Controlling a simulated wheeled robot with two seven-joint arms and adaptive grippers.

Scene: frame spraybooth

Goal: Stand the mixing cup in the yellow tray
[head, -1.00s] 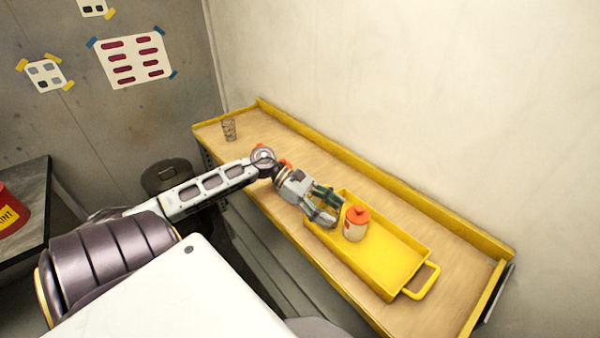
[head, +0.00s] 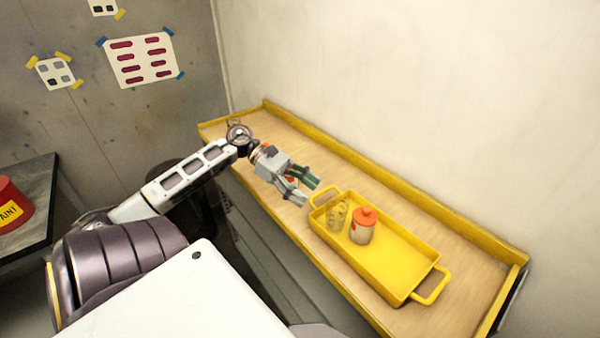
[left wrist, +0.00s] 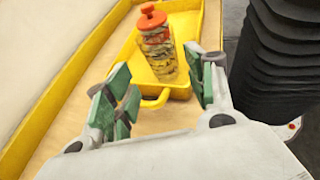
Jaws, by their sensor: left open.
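The yellow tray (head: 400,262) lies on the bench, with a handle at each end. A clear mixing cup with dark markings (head: 337,215) stands in the tray near its far-left end, apparently upright. It also shows in the left wrist view (left wrist: 163,66), overlapping the orange-lidded bottle. That bottle (head: 362,229) stands beside the cup in the tray; its lid shows in the left wrist view (left wrist: 150,17). My left gripper (head: 306,188) is open and empty, outside the tray beyond its far-left handle, apart from the cup. My right gripper is not in view.
The wooden bench (head: 455,268) has a raised yellow rim (head: 400,195) along the wall. A small dark-lined object (head: 233,122) at the far end is mostly hidden by my arm. A red paint can (head: 12,208) stands on another table at left. The tray's right half is clear.

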